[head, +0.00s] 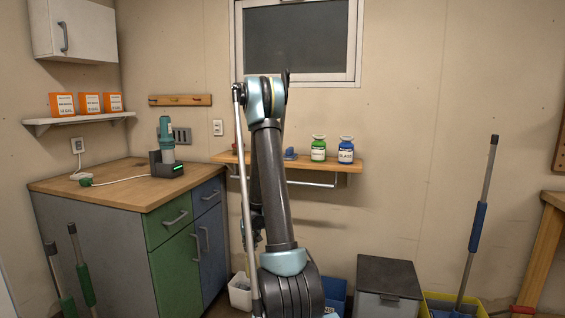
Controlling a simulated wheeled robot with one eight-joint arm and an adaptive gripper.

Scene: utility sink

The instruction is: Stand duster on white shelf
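A teal handheld device (166,138), which seems to be the duster, stands upright in a black charging dock (167,167) on the wooden counter at the left. The white shelf (88,118) is on the wall above the counter, at the far left. Three orange boxes (88,103) stand in a row along most of it. My arm rises in the middle of the view and folds down behind itself. My gripper is mostly hidden behind the arm, with only dark parts (250,232) showing, right of the counter and apart from the device. Its fingers cannot be made out.
The counter (115,184) has a white cable and green plug on it. A white wall cabinet (72,28) hangs above the shelf. A wooden shelf (335,163) holds green and blue bottles. Handles, bins and a yellow bucket stand below.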

